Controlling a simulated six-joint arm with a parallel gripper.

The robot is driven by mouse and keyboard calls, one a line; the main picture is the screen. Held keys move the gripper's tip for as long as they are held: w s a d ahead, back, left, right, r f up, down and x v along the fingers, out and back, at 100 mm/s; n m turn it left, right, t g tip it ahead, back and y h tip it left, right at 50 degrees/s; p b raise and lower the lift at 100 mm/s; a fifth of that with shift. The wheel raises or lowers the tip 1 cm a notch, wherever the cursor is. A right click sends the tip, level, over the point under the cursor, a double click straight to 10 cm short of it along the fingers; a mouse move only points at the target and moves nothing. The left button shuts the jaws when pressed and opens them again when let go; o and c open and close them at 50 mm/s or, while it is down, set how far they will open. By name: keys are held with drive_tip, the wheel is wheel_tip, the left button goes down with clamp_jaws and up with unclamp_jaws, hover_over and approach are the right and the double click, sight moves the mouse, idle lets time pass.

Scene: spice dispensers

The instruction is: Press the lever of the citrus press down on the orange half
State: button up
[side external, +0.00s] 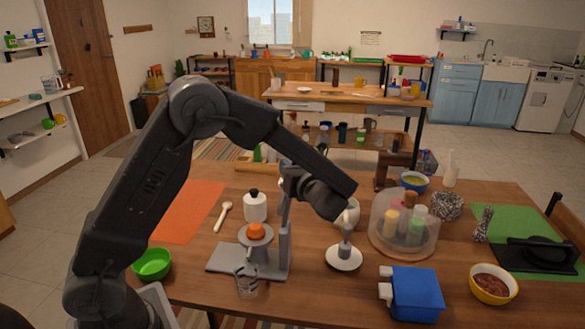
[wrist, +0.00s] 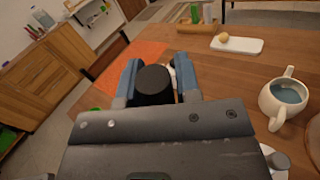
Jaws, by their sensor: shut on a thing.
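The citrus press has a flat grey base (side external: 228,258) and an upright grey column on the right of it. The orange half (side external: 256,231) sits on the round dish of the press. The lever (side external: 285,212) stands raised, rising steeply from the column top. My gripper (side external: 289,179) is at the lever's upper end, above and right of the orange half. In the wrist view, the blue fingers of my gripper (wrist: 157,80) are shut around the lever's dark round grip (wrist: 152,86). The orange half is hidden in that view.
A clear glass (side external: 246,281) stands at the front of the press. A white bottle (side external: 256,207) stands close behind it. A green bowl (side external: 152,264) is at left; a white-based stand (side external: 344,257) and a blue box (side external: 412,293) are at right. An orange mat (side external: 188,211) lies behind left.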

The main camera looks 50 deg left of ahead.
clamp_jaws()
drive_tip(key=shift+s+a, duration=0.1)
drive_tip(key=shift+s+a+n, duration=0.3)
drive_tip(key=shift+s+a, duration=0.05)
drive_tip(key=s+a+f+n+h, duration=0.3)
drive_tip(key=s+a+n+h, duration=0.2)
drive_tip(key=s+a, duration=0.3)
drive_tip(key=s+a+f+n+t+h, duration=0.1)
drive_tip(key=s+a+f+n+h, duration=0.1)
drive_tip(key=f, duration=0.3)
drive_tip(key=s+a+f+n+t+h, duration=0.1)
drive_tip(key=s+a+f+n+t, duration=0.1)
drive_tip(key=f, duration=0.2)
drive_tip(key=shift+s+a+f+n+t+h, duration=0.3)
drive_tip(key=shift+s+f+h, duration=0.05)
drive_tip(key=shift+h, duration=0.05)
